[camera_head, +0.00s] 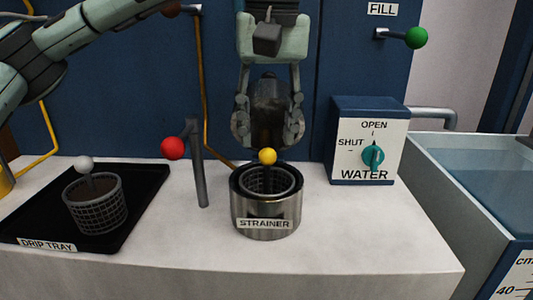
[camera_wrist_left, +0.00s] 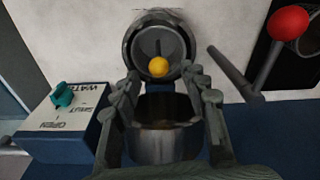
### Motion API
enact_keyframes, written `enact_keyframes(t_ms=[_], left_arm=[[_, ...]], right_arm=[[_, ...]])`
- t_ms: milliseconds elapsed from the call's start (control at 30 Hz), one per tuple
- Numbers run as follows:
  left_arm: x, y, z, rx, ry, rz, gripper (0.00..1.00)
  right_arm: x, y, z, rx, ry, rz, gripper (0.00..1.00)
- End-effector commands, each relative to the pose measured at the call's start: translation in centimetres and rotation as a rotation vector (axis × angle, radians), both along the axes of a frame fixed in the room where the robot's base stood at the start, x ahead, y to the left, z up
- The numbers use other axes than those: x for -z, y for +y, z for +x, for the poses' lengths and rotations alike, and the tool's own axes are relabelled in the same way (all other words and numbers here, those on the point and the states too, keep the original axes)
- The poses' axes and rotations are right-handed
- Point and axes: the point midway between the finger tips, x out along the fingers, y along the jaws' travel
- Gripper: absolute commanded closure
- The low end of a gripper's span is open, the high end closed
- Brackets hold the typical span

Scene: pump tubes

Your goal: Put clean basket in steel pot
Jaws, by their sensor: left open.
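The steel pot (camera_head: 267,222), labelled STRAINER, stands on the white counter. A mesh basket (camera_head: 268,181) with a yellow knob (camera_head: 268,156) sits inside it; the knob also shows in the left wrist view (camera_wrist_left: 158,67). A second mesh basket (camera_head: 96,207) with a white knob and dark brown contents stands slightly tilted on the black drip tray (camera_head: 134,194). My left gripper (camera_head: 267,131) is open above and behind the pot, its fingers apart and clear of the yellow knob. My right gripper is not in view.
A lever with a red knob (camera_head: 173,148) stands left of the pot. The WATER valve box (camera_head: 368,141) stands right, beside a water tank (camera_head: 470,160). A dark rounded metal body (camera_head: 270,105) shows between my fingers. Clear counter lies in front.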

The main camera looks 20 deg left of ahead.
Motion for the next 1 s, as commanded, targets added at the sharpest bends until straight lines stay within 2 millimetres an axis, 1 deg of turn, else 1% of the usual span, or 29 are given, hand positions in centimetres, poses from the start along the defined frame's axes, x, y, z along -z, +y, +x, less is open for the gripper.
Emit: enact_keyframes(t_ms=[33,133,200,300,467,1000], left_arm=[[-1.2,-0.2,0.0,0.000,-0.002,-0.001,0.56],[-3.1,-0.2,-0.2,0.000,-0.001,0.000,0.56],[-4.1,-0.3,-0.3,-0.001,-0.002,0.001,0.56],[-5.0,-0.3,-0.4,0.000,-0.001,0.000,0.56],[-5.3,-0.4,-0.5,0.001,0.002,0.001,0.56],[-5.3,-0.3,-0.5,0.001,0.001,0.001,0.56]], right_arm=[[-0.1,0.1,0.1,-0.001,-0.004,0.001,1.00],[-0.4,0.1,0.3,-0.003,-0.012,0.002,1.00],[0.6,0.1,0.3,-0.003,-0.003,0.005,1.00],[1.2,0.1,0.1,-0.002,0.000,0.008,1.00],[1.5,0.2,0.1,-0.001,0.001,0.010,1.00],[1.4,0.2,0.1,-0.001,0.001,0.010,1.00]])
